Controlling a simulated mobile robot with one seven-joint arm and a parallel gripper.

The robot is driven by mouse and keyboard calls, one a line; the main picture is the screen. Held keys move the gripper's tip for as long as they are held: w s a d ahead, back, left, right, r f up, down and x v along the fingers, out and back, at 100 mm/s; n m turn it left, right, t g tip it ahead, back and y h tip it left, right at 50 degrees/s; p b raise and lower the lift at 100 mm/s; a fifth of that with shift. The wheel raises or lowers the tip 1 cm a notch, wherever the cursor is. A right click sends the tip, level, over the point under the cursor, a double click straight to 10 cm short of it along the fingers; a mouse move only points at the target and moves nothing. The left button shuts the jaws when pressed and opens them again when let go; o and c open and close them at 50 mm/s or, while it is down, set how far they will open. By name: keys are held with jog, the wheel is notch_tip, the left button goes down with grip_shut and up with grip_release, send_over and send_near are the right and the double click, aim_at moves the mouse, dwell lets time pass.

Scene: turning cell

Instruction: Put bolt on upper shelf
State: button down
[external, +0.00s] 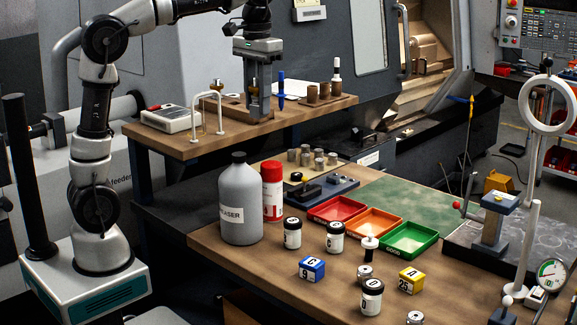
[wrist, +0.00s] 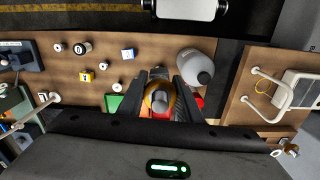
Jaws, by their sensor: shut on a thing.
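My gripper (external: 260,115) points down at the raised wooden shelf (external: 170,143) in the external view, overlapping its middle. I cannot tell from that picture whether it is over the shelf or in front of it. In the wrist view, my gripper (wrist: 173,82) is shut on a round thing with a grey end and a brass-coloured rim, which I take to be the bolt (wrist: 158,98). The fingers hide its sides, and its shape is unclear in the external view. The shelf (wrist: 246,95) lies to the right in the wrist view, with the lower bench beside it.
The shelf carries a white device (external: 171,118), a white handle-like frame (external: 220,110), a blue-handled tool (external: 281,88) and several small metal parts. Below stand a grey bottle (external: 240,205), a red can (external: 272,185) and coloured trays (external: 410,238). The shelf's front left is bare.

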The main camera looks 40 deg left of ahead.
jog(key=shift+w+a+r, duration=0.1)
jog(key=shift+a+r, duration=0.1)
jog(key=shift+r, duration=0.35)
jog(key=shift+w+a+r, duration=0.1)
jog(key=shift+a+r, duration=0.05)
jog(key=shift+r, duration=0.35)
jog(key=a+n+p, duration=0.4)
jog(key=a+n, duration=1.2)
jog(key=a, duration=1.9)
jog(key=f, duration=1)
jog(key=shift+s+d+f, duration=0.1)
jog(key=shift+s+f, duration=0.1)
jog(key=shift+f, duration=0.05)
jog(key=shift+f+b, duration=0.3)
jog(key=shift+f, duration=2.05)
jog(key=shift+f, duration=0.1)
jog(key=shift+f, duration=0.15)
jog(key=c, duration=1.3)
grip_release()
